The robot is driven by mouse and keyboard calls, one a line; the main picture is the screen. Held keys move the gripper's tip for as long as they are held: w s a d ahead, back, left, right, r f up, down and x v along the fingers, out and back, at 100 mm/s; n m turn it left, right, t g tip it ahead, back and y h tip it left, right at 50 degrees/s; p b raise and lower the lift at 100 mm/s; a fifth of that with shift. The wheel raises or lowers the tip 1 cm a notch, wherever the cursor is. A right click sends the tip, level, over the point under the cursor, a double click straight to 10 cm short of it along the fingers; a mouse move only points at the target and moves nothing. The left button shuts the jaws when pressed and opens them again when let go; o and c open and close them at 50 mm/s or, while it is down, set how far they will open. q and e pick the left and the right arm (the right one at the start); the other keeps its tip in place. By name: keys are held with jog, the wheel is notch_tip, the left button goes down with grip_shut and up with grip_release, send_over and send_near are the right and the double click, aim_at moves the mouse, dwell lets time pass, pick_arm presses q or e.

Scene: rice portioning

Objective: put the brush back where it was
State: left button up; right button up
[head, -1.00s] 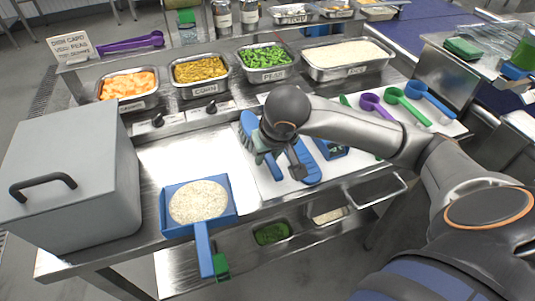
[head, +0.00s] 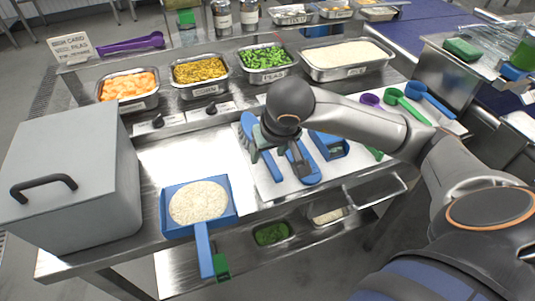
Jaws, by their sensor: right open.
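The blue brush (head: 262,153) lies on the white mat (head: 262,184) in the middle of the counter, its head toward the back and its handle toward the front. My right gripper (head: 279,139) is open, just right of the brush head and above the mat. The gripper and its wrist partly cover the brush's right side, so I cannot tell whether a finger still touches it. My left gripper is not in view.
A blue flat tool (head: 309,175) and a blue holder (head: 334,152) lie right of the brush. A blue pan (head: 168,217) of rice sits at the front edge. A large grey box (head: 75,170) fills the left. Purple, green and blue scoops (head: 430,101) lie at right.

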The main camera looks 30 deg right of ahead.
jog(key=p+v, duration=0.1)
jog(key=v, duration=0.7)
jog(key=shift+r, duration=0.35)
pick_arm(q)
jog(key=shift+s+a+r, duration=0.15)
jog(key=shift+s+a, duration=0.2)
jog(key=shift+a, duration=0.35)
pick_arm(e)
jog(key=shift+s+r, duration=0.35)
jog(key=shift+r, duration=0.1)
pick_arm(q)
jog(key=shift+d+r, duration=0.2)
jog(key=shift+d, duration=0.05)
